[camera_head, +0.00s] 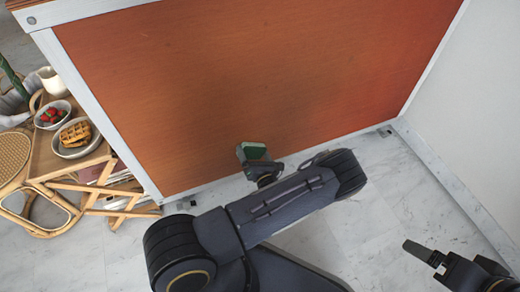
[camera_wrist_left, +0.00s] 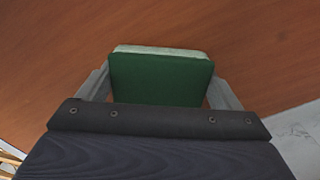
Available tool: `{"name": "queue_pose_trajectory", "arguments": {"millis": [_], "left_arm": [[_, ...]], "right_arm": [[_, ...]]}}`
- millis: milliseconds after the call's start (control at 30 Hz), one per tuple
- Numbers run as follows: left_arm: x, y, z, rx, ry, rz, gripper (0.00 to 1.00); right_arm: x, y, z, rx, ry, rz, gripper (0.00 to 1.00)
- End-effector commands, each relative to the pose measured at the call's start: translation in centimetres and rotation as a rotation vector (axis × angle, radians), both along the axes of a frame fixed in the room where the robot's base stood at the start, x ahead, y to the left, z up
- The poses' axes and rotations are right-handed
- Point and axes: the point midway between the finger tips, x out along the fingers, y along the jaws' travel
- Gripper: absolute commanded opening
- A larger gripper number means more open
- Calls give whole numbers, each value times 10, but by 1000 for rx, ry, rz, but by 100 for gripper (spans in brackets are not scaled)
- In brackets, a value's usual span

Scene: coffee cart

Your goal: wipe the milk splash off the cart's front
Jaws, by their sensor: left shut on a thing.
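The cart's front (camera_head: 240,80) is a large orange-brown wooden panel in a pale frame; it also fills the upper part of the left wrist view (camera_wrist_left: 50,50). I can make out no milk splash on it in either view. My left gripper (camera_head: 262,170) is low in front of the panel, near its bottom edge. It is shut on a green sponge (camera_wrist_left: 160,80) with a pale layer along its far edge. The sponge is close to the panel; I cannot tell whether it touches. My right gripper (camera_head: 424,254) is at the lower right, away from the cart, and looks empty.
A folding wooden stand (camera_head: 95,175) at the left of the cart holds a bowl of strawberries (camera_head: 52,115), a bowl of waffles (camera_head: 76,138) and a cream jug (camera_head: 54,82). A rattan chair (camera_head: 20,180) is beside it. A white wall (camera_head: 465,110) closes off the right.

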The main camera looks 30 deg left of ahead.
Motion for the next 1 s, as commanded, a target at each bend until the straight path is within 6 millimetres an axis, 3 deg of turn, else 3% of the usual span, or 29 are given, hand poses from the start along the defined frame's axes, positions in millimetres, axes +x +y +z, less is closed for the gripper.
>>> {"name": "queue_pose_trajectory", "arguments": {"millis": [67,467,1000], "left_arm": [[-7,11,3,10,0,20,65],[-10,10,2,9,0,19,65],[-41,-33,1,2,-2,8,64]], "right_arm": [[0,0,2,0,0,0,95],[0,0,3,0,0,0,95],[0,0,8,0,0,0,95]]}}
